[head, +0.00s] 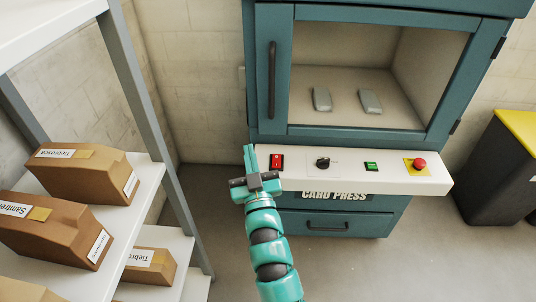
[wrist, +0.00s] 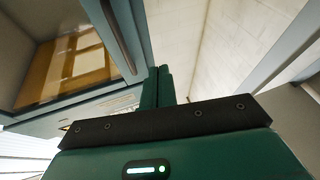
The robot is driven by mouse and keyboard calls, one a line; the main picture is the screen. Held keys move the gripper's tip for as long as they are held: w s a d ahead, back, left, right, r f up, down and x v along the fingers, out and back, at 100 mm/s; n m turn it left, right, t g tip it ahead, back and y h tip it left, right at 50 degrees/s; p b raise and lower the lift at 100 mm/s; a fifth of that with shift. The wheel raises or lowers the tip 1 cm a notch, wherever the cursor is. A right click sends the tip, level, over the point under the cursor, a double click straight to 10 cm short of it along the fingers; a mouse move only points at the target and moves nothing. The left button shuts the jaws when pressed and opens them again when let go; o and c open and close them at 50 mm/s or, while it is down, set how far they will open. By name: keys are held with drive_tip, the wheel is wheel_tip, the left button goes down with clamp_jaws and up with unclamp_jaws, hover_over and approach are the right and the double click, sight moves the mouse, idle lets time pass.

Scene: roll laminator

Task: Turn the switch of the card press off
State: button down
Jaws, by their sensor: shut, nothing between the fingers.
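The card press (head: 460,60) is a teal cabinet with a white control panel (head: 300,183) along its front. A red rocker switch (head: 276,162) sits at the panel's left end; its position is too small to read. My gripper (head: 249,152) is shut and empty, just left of the red switch, near the panel's left end. I cannot tell whether it touches the panel. In the wrist view, my closed fingers (wrist: 160,86) point up beside the press's frame (wrist: 125,35), and the red switch does not show there.
The panel also has a black knob (head: 322,163), a green button (head: 371,167) and a red mushroom button (head: 419,164) on yellow. A shelf with cardboard boxes (head: 82,172) stands at left. A dark bin (head: 498,170) stands at right. Two grey pieces (head: 322,99) lie inside the press.

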drive_tip(key=w+d+f+m+g+h, duration=0.3)
drive_tip(key=d+f+h, duration=0.3)
drive_tip(key=f, duration=0.4)
drive_tip(key=shift+w+f+m+g, duration=0.2)
drive_tip(key=shift+w+m+g, duration=0.2)
drive_tip(key=shift+m+g, duration=0.3)
drive_tip(key=shift+w, duration=0.1)
hover_over(276, 163)
drive_tip(key=shift+s+f, duration=0.4)
drive_tip(key=f, duration=0.2)
drive_tip(key=shift+w+f, duration=0.2)
drive_tip(key=shift+f, duration=0.1)
drive_tip(key=shift+w+f, duration=0.1)
drive_tip(key=shift+f, duration=0.65)
drive_tip(key=shift+r, duration=0.1)
